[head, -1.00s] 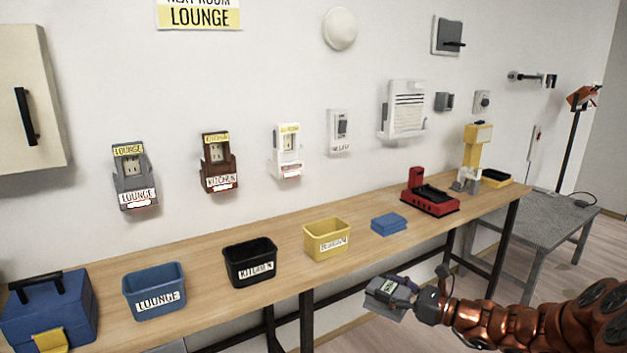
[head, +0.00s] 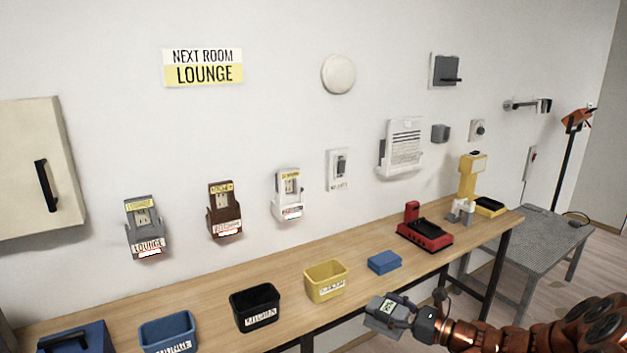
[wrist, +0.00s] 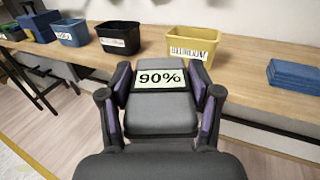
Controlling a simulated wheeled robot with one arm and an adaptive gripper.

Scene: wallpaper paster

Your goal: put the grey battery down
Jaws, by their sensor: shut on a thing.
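My gripper (wrist: 163,105) is shut on the grey battery (wrist: 163,123), with one finger pad against each side of it. A label reading "90%" faces up on the battery in the wrist view. In the head view my gripper (head: 409,313) holds the battery (head: 380,319) at the front edge of the wooden bench (head: 225,291), in front of the blue block and the yellow bin. I cannot tell its exact height over the bench edge.
On the bench stand a blue bin (head: 168,332), a black bin (head: 255,307), a yellow bin (head: 326,281), a blue block (head: 384,262) and a red charger-like device (head: 424,235). A blue toolbox (head: 75,342) is at the left. Bare wood lies between them. A grey table (head: 530,240) stands at the right.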

